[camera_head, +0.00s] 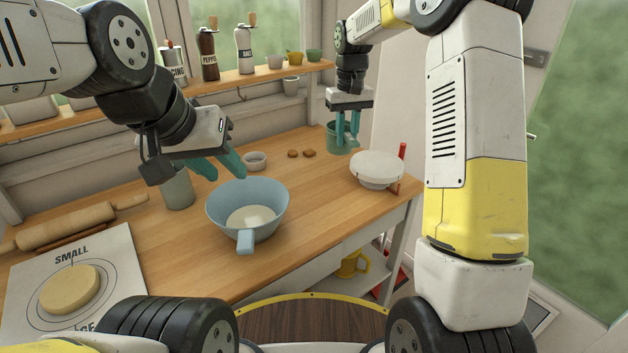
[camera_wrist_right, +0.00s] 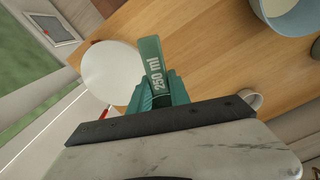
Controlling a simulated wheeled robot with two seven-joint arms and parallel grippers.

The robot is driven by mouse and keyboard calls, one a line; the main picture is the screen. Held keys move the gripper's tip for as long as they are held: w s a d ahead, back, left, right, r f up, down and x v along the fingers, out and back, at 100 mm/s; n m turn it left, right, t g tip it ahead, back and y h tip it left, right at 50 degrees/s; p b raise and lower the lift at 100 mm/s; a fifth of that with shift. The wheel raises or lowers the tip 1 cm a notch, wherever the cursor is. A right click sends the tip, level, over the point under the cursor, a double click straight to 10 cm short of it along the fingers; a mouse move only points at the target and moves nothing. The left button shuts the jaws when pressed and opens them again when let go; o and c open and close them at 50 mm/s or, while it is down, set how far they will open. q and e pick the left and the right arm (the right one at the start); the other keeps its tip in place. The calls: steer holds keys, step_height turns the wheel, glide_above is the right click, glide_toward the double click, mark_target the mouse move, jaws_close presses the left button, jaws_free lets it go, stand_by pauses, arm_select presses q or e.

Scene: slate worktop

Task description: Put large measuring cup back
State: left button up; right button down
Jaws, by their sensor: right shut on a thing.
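The large measuring cup (camera_head: 342,139) is green, and its handle (camera_wrist_right: 153,58) is marked "250 ml" in the right wrist view. My right gripper (camera_head: 347,120) is shut on it, above the far right part of the worktop. The cup's bowl is mostly hidden in the wrist view. My left gripper (camera_head: 222,166) has its two teal fingers apart and looks empty. It hovers above and behind the blue bowl, near a grey-green cup (camera_head: 177,190).
The blue bowl (camera_head: 246,205) holds something white. A small bowl (camera_head: 255,161), two brown pieces (camera_head: 301,154) and a white round bowl (camera_head: 377,168) stand on the wooden top. A shelf (camera_head: 262,75) carries mills and small cups; a grey cup (camera_head: 291,86) hangs below it.

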steer(key=s+a+n, duration=0.4)
steer(key=s+a, duration=0.2)
steer(key=s, duration=0.2)
steer(key=shift+a+f, duration=0.15)
steer(key=shift+f, duration=2.45)
steer(key=shift+a+f, duration=0.15)
steer(key=shift+f, duration=2.4)
steer(key=shift+f, duration=0.15)
steer(key=c, duration=1.2)
jaws_free()
